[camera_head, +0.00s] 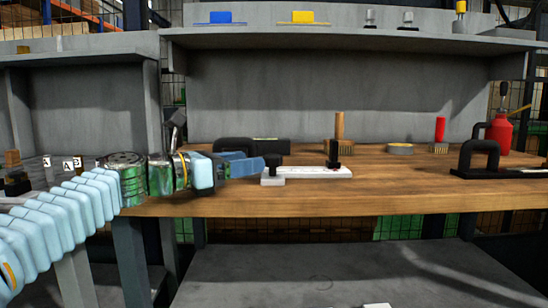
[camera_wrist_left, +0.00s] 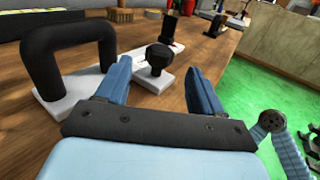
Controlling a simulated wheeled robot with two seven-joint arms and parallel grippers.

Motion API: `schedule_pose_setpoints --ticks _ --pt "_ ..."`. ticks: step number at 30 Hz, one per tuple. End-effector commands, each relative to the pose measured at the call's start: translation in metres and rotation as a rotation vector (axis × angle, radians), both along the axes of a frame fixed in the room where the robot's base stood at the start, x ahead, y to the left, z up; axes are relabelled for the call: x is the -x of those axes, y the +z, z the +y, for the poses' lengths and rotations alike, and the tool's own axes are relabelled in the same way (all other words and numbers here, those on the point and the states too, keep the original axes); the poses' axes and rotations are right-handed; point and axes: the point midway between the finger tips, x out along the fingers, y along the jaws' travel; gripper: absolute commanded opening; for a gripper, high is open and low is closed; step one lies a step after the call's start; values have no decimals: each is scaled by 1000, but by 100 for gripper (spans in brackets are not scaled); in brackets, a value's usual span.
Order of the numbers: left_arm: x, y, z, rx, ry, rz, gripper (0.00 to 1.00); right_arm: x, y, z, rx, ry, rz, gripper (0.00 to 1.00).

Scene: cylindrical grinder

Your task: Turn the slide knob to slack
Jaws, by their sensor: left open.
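The slide knob is a black knob (camera_head: 272,161) on a short stem over a white base (camera_head: 320,172) on the wooden bench. It also shows in the left wrist view (camera_wrist_left: 158,54), ahead of and between the fingers. My left gripper (camera_head: 258,165) reaches in from the left, just beside the knob. In the left wrist view the blue fingers (camera_wrist_left: 158,68) are spread apart with nothing held between them. I cannot tell whether either finger touches the knob. My right gripper is not in view.
A black arched handle (camera_wrist_left: 68,55) stands left of the knob in the left wrist view. The bench front is mostly clear.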

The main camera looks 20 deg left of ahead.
Motion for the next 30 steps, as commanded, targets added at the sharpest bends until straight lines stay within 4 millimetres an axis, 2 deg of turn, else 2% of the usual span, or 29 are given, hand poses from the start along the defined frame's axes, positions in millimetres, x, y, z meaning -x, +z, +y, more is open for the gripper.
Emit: schedule_pose_setpoints --ticks 3,10,15,23,30 --pt "-22 1 -19 3 -4 1 67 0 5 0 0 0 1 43" --pt "-51 2 -43 1 -2 1 67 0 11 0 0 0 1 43" --pt "-59 1 -49 0 1 0 67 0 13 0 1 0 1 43" --pt "-60 0 -50 -1 1 -1 67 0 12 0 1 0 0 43" --pt "-59 0 -50 -1 1 -1 30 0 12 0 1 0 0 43"
